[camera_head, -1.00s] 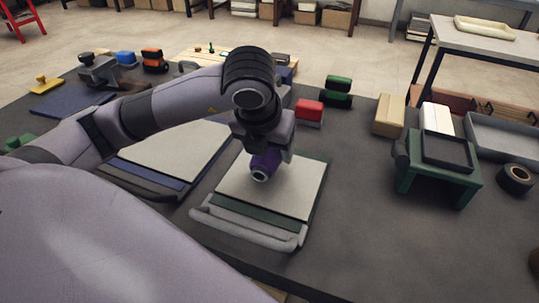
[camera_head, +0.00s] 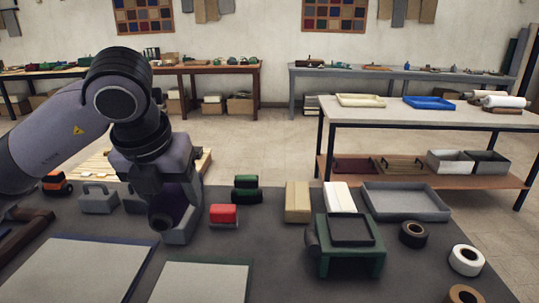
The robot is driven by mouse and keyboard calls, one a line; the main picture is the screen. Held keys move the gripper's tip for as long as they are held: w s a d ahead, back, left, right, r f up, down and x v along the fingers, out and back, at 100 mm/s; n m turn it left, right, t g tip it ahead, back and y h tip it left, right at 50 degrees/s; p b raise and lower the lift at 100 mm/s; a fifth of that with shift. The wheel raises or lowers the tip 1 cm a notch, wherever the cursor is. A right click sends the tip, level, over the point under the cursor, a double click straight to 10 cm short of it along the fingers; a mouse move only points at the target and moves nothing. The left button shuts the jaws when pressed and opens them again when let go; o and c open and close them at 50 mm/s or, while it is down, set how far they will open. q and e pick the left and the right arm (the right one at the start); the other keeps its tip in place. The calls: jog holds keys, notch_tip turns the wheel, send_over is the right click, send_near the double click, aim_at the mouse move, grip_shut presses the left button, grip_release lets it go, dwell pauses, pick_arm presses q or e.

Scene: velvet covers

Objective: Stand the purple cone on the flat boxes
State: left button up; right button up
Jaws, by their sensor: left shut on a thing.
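My left gripper (camera_head: 163,182) is shut on the purple cone (camera_head: 176,203) and holds it in the air, with its round end facing down and toward me. The cone looks dark and is partly hidden by the gripper. Two flat, pale-topped stacks, which may be the flat boxes, lie at the bottom edge: one at the left (camera_head: 75,268) and one in the middle (camera_head: 203,284). Both are cut off by the frame. In the picture the cone is above and beyond them, apart from both. My right gripper is not in view.
Further right are a green stand (camera_head: 347,262), a grey tray (camera_head: 405,202) and tape rolls (camera_head: 466,260).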

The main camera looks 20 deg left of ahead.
aim_at(186, 208)
pick_arm(q)
jog(key=m, duration=0.2)
jog(key=f+m+h+p, duration=0.1)
jog(key=m, duration=0.1)
jog(key=shift+w+d+f+h, duration=0.1)
jog(key=shift+w+d+h, duration=0.05)
jog(key=shift+d+h, duration=0.2)
jog(key=m, duration=0.2)
jog(key=f+m+h, duration=0.1)
jog(key=m, duration=0.1)
jog(key=d+f+m+h, duration=0.1)
jog(key=m, duration=0.1)
jog(key=shift+w+d+g+p, duration=0.1)
jog(key=shift+g+p, duration=0.2)
jog(key=shift+p, duration=0.1)
notch_tip(186, 208, down, 8)
jog(key=d+m+g+y+p, duration=0.2)
jog(key=m+g, duration=0.6)
jog(key=m, duration=2.1)
jog(key=d+p, duration=0.1)
jog(key=p, duration=0.1)
jog(key=shift+s+p, duration=0.35)
jog(key=shift+p, duration=0.05)
jog(key=shift+a+f+y, duration=0.1)
jog(key=shift+y, duration=0.15)
